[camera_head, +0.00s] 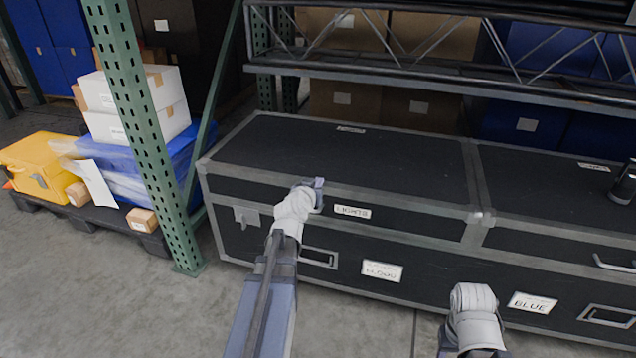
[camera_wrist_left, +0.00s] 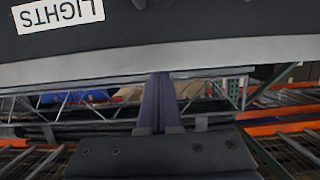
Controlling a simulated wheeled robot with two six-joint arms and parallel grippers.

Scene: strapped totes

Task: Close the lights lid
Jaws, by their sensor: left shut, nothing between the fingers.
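The lights lid (camera_head: 330,150) is the black left-hand lid of a long silver-edged case. It lies down flat, about level with the lid beside it; I cannot tell whether a thin gap is left. Its white LIGHTS label (camera_head: 352,212) is on the front face and also shows in the left wrist view (camera_wrist_left: 58,13). My left gripper (camera_head: 318,188) is shut and empty at the lid's front upper edge, left of the label. In the left wrist view its closed fingers (camera_wrist_left: 159,78) reach the pale metal edge; contact is unclear.
The right-hand lid (camera_head: 560,190) lies flat, with a dark cylindrical object (camera_head: 623,184) at the right edge. A green rack post (camera_head: 140,130) stands left of the case. A truss (camera_head: 440,75) runs behind it. The grey floor (camera_head: 120,300) in front left is clear.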

